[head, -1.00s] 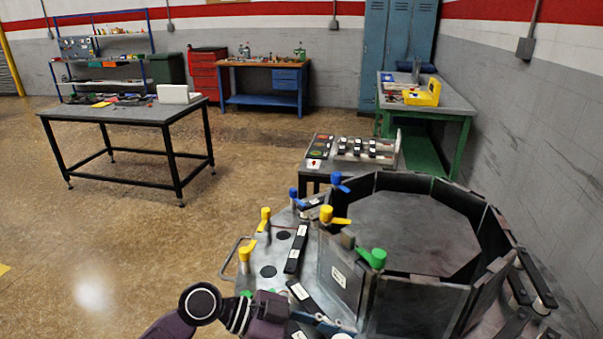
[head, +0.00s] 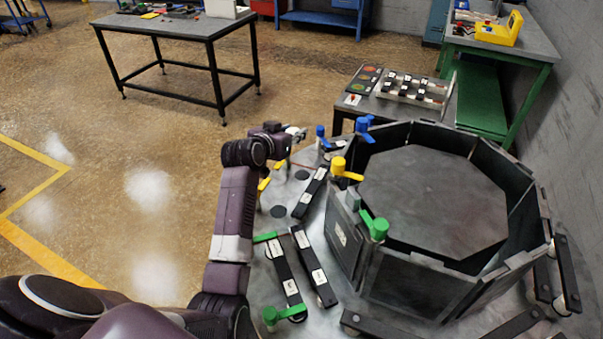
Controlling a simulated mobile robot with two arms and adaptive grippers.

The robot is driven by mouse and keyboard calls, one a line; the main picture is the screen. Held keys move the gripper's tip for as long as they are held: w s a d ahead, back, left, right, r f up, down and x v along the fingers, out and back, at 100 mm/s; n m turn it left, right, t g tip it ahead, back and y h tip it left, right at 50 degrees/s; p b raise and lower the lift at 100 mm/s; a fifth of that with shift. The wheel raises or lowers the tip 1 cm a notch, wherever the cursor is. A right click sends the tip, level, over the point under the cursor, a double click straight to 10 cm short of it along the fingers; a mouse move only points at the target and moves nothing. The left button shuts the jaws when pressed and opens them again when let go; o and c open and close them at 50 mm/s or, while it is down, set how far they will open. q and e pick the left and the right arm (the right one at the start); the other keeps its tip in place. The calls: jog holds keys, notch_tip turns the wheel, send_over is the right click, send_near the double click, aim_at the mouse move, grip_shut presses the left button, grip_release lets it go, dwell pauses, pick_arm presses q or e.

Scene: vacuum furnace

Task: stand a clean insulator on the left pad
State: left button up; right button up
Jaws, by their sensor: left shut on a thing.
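My left gripper (head: 294,134) reaches past the left side of the furnace, near the blue levers. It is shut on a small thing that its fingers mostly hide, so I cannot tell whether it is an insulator. Two dark round pads, a nearer one (head: 277,211) and a farther one (head: 303,175), show bare on the grey furnace base (head: 262,295). Small black-and-white pieces (head: 406,84) stand in a light tray (head: 436,103) on a side table; they are too small to identify as insulators. My right gripper is out of view.
The octagonal furnace wall (head: 345,240) rises right of the pads. Blue levers (head: 363,127), a yellow lever (head: 340,169) and a green lever (head: 374,226) stand around it. Black bars (head: 283,274) lie on the base. A black-framed table (head: 175,24) stands far left; floor between is clear.

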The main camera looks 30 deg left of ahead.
pick_arm(q)
jog(key=w+r+n+y, duration=0.1)
jog(key=w+r, duration=0.2)
jog(key=w, duration=0.1)
jog(key=p, duration=0.1)
send_over(302, 176)
jog(key=shift+y, duration=0.3)
notch_tip(302, 176, down, 15)
jog(key=shift+w+f, duration=0.1)
notch_tip(302, 176, down, 4)
jog(key=shift+a+f, duration=0.1)
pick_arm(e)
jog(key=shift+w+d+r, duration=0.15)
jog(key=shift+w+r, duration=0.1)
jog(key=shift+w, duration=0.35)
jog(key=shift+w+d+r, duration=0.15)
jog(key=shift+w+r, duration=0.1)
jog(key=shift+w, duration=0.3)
pick_arm(q)
jog(key=shift+f+b, duration=0.15)
jog(key=shift+b, duration=0.15)
jog(key=o, duration=0.9)
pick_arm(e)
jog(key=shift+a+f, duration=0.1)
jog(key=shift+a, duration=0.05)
pick_arm(q)
jog(key=shift+o, duration=0.2)
